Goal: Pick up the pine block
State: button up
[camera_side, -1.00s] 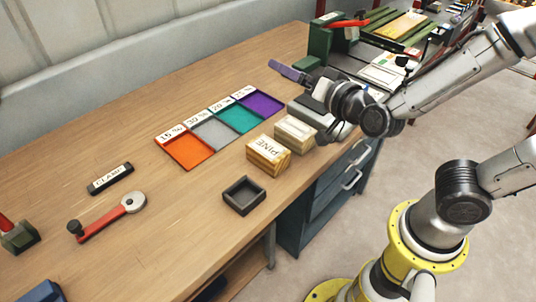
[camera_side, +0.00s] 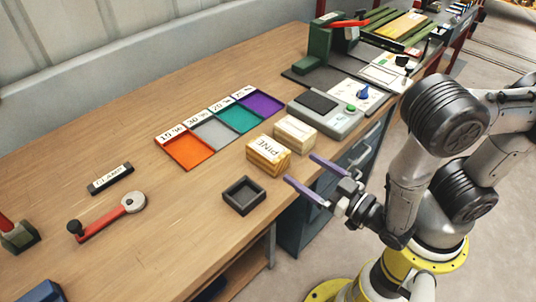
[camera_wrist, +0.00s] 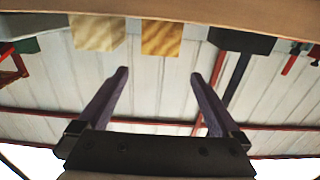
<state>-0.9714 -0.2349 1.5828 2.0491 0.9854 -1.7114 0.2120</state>
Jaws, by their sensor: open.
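The pine block (camera_side: 268,157), yellow-brown with strong grain and a "PINE" label on top, stands on the bench near its front edge. In the wrist view the pine block (camera_wrist: 161,38) shows at the top, beyond and between the fingertips. My gripper (camera_side: 299,168) is open and empty, in front of the bench edge, with its purple fingers pointing towards the block and apart from it. Both fingers of my gripper (camera_wrist: 159,75) show in the wrist view.
A paler block (camera_side: 295,133) stands close to the pine block's right. A small black tray (camera_side: 243,196) lies to its left. Coloured trays, orange (camera_side: 188,150) to purple (camera_side: 260,103), lie behind. A grey scale (camera_side: 325,112) stands at right.

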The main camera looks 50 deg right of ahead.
aim_at(268, 147)
jog(key=shift+w+d, duration=0.1)
jog(key=shift+w, duration=3.45)
jog(key=shift+w+f, duration=0.2)
jog(key=shift+w, duration=0.7)
jog(key=shift+w+f, duration=0.15)
jog(key=shift+w, duration=0.7)
jog(key=shift+w+f, duration=0.2)
jog(key=shift+w, duration=0.7)
jog(key=c, duration=1.5)
